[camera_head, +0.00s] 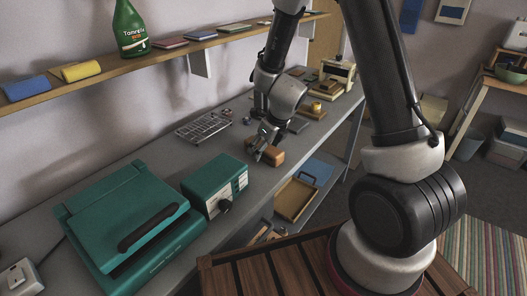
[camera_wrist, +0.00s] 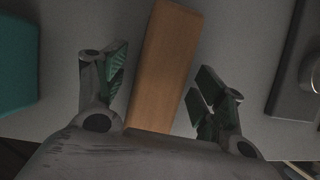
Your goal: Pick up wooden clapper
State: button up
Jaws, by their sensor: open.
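The wooden clapper (camera_head: 272,155) is a brown wooden block lying on the grey workbench (camera_head: 152,152), near its front edge. In the wrist view the clapper (camera_wrist: 164,62) is a long orange-brown bar running from the top of the picture down between my fingers. My gripper (camera_head: 264,147) is over the clapper. In the wrist view my gripper (camera_wrist: 162,82) is open, with one finger on each side of the bar and a gap on both sides. The lower end of the bar is hidden behind the gripper body.
A teal box with a knob (camera_head: 212,183) and a teal case with a dark handle (camera_head: 139,214) stand left of the clapper. A wire rack (camera_head: 203,128) lies behind it. A dark flat object (camera_wrist: 294,65) lies at the right in the wrist view.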

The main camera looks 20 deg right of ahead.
jog(key=c, duration=1.3)
jog(key=shift+o, duration=0.2)
jog(key=shift+r, duration=0.15)
